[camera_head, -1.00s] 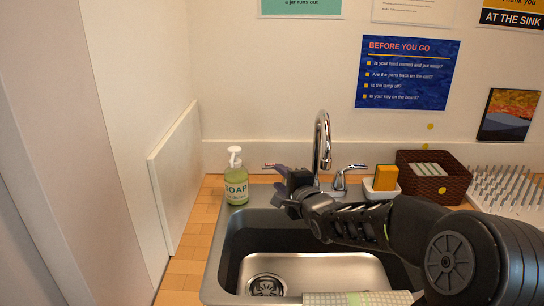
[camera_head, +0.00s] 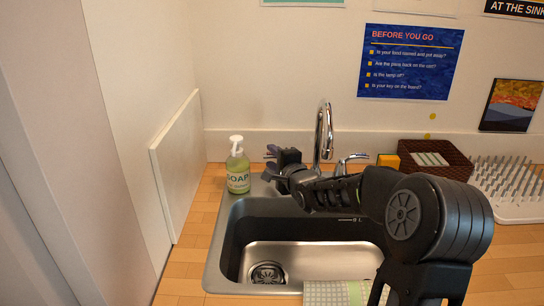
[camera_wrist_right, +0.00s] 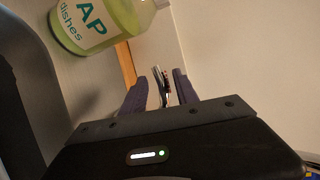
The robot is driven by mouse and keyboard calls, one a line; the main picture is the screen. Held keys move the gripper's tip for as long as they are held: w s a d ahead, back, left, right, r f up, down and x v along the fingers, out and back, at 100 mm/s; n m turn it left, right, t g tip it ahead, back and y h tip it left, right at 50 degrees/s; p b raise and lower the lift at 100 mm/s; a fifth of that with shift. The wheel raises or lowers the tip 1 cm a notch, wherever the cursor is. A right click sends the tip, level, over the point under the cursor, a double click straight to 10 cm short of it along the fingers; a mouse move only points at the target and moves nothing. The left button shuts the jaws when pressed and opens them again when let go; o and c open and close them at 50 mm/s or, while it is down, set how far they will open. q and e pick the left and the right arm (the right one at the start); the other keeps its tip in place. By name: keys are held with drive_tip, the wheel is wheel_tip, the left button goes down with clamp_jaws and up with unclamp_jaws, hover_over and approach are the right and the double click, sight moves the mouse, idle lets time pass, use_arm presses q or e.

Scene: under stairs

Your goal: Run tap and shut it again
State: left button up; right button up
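The chrome tap (camera_head: 324,132) stands behind the sink (camera_head: 228,222), with its right lever (camera_head: 350,160) in the head view. No water shows coming from the spout. My right gripper (camera_head: 272,158) is at the left lever, which it mostly hides in the head view. In the right wrist view, my right gripper (camera_wrist_right: 160,90) is open, with the thin metal lever (camera_wrist_right: 164,84) between its two dark fingers. A gap shows beside the lever; contact cannot be told. My left gripper is out of view.
A soap bottle (camera_head: 238,168) stands just left of my right gripper, and shows close in the right wrist view (camera_wrist_right: 100,22). A sponge (camera_head: 388,161), a brown basket (camera_head: 440,160) and a white drying rack (camera_head: 505,190) are to the right. A cloth (camera_head: 335,292) lies at the sink's front.

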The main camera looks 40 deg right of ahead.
drive_tip(key=shift+w+d+f, duration=0.1)
drive_tip(key=shift+w, duration=0.35)
drive_tip(key=shift+c, duration=0.4)
clamp_jaws()
idle(0.8)
